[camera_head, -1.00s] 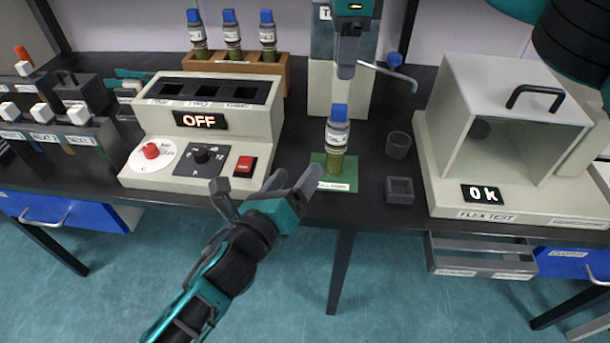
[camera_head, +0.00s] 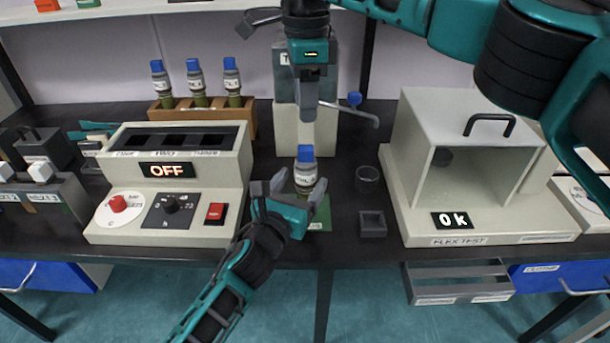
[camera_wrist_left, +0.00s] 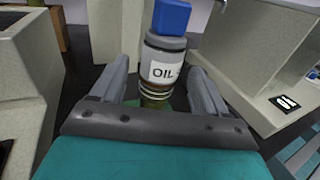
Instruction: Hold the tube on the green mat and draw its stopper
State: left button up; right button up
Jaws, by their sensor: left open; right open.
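The tube (camera_head: 305,178) stands upright on the green mat (camera_head: 322,213), with a blue stopper (camera_head: 306,153) in its top. In the left wrist view the tube (camera_wrist_left: 160,75) carries a label starting "OIL", and its stopper (camera_wrist_left: 171,16) shows at the top edge. My left gripper (camera_head: 300,190) is open with its fingers on either side of the tube, with gaps between fingers and glass in the left wrist view (camera_wrist_left: 158,95). My right gripper (camera_head: 308,108) points down above the stopper, apart from it. Its finger gap is hard to see from this side.
The control box reading OFF (camera_head: 172,211) is at left, with a wooden rack (camera_head: 203,119) of stoppered tubes behind. The flex test box (camera_head: 480,231) is at right. A dark cup (camera_head: 367,180) and small square holder (camera_head: 372,224) stand right of the mat.

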pick_arm(q)
jog(key=shift+x, duration=1.55)
jog(key=shift+c, duration=0.3)
